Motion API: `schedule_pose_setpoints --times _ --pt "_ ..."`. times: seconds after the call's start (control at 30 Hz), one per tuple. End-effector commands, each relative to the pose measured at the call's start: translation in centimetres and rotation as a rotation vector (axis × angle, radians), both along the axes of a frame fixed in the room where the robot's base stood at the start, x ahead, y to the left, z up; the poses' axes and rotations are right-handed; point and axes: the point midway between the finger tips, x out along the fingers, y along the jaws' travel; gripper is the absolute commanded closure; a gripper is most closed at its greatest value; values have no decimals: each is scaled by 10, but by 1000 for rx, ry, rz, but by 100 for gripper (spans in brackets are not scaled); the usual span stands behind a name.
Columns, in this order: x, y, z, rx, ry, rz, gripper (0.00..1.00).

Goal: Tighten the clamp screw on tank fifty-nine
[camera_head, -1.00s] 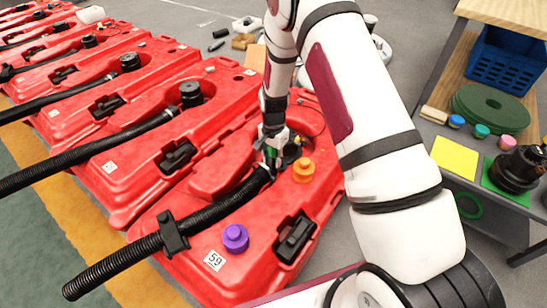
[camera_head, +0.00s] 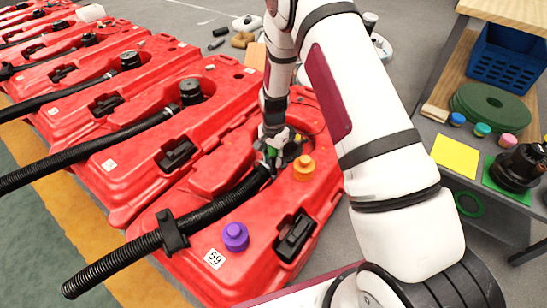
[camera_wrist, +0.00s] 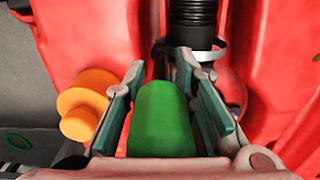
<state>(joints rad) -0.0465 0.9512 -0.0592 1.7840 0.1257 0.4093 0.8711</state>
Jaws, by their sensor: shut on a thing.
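Tank fifty-nine is the nearest red tank (camera_head: 190,262), with a white "59" label (camera_head: 214,259). A black corrugated hose (camera_head: 215,207) runs along it to a fitting near my gripper (camera_head: 270,158). In the wrist view, my gripper (camera_wrist: 163,108) is shut on a tapered green piece (camera_wrist: 163,122), which sits between both fingers. A silver clamp band (camera_wrist: 197,52) goes around the end of the black hose (camera_wrist: 193,22), just beyond the fingers. The clamp screw itself cannot be made out; the green piece and fingers hide that area.
An orange cap (camera_head: 303,168) stands close beside my gripper. A purple cap (camera_head: 235,237) and a black handle (camera_head: 295,238) are on the tank's near end. More red tanks line the left. A grey table (camera_head: 465,187) with coloured pieces stands at the right.

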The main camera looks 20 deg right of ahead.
Motion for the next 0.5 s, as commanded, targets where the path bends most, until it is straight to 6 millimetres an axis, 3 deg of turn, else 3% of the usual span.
schedule_pose_setpoints --times 0.5 --pt "0 0 -3 -1 0 -59 100"
